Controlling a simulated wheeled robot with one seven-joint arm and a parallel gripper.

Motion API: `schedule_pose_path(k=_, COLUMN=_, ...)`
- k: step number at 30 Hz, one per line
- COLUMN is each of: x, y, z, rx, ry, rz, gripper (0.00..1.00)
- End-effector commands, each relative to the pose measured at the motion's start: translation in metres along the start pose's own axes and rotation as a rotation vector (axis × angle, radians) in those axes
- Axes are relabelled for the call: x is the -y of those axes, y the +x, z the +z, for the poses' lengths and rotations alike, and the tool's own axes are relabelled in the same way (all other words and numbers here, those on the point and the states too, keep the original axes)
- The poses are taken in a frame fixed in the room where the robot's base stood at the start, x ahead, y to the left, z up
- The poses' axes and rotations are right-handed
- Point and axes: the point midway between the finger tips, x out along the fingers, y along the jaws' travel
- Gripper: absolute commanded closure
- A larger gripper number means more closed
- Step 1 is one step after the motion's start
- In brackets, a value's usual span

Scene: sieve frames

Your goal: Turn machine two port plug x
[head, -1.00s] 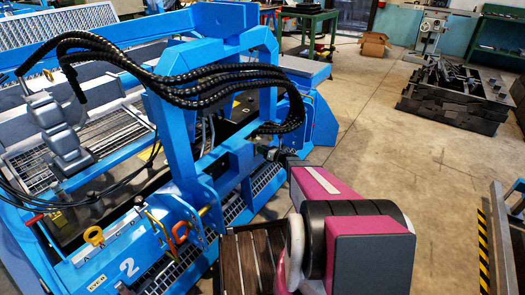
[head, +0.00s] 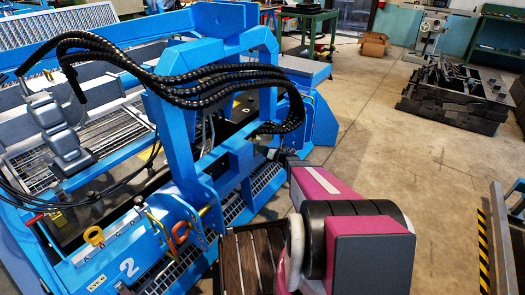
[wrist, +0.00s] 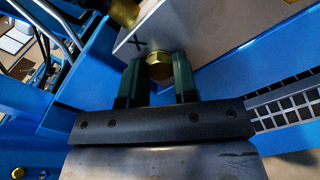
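Machine two is the blue frame marked with a white 2 (head: 129,268) in the head view. In the wrist view a brass hex plug (wrist: 160,68) sits on a pale metal plate (wrist: 215,32) beside a dark X mark. The two green fingertips of my gripper (wrist: 160,72) stand one on each side of this plug, and their inner faces appear to meet its sides. Part of the plug's depth is hidden by the fingers. In the head view my pink and grey arm reaches to the machine's right side, and the fingertips and plug cannot be made out.
Another brass fitting (wrist: 124,12) is close by on the upper left in the wrist view. Blue frame beams lie on both sides of the gripper. Black ribbed hoses (head: 215,85) arch over the machine. Open concrete floor (head: 400,160) lies to the right.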

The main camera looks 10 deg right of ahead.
Motion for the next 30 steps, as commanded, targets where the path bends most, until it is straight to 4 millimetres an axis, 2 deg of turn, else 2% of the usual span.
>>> schedule_pose_path(k=1, x=0.000, y=-0.001, z=0.000, rx=-0.001, ry=0.000, rz=-0.001, gripper=0.57)
schedule_pose_path(k=2, x=0.000, y=-0.001, z=0.000, rx=-0.001, ry=-0.001, rz=-0.001, gripper=0.48)
schedule_pose_path(k=10, x=0.000, y=-0.001, z=0.000, rx=0.000, ry=-0.001, rz=0.000, gripper=0.48)
schedule_pose_path(k=14, x=0.000, y=-0.007, z=0.000, rx=0.001, ry=-0.001, rz=-0.001, gripper=0.48)
schedule_pose_path(k=17, x=-0.001, y=-0.021, z=0.000, rx=0.001, ry=-0.001, rz=-0.002, gripper=0.48)
schedule_pose_path(k=27, x=-0.001, y=-0.083, z=0.000, rx=0.001, ry=0.000, rz=-0.003, gripper=0.48)
schedule_pose_path(k=30, x=-0.001, y=-0.096, z=0.000, rx=0.000, ry=-0.001, rz=-0.002, gripper=0.48)
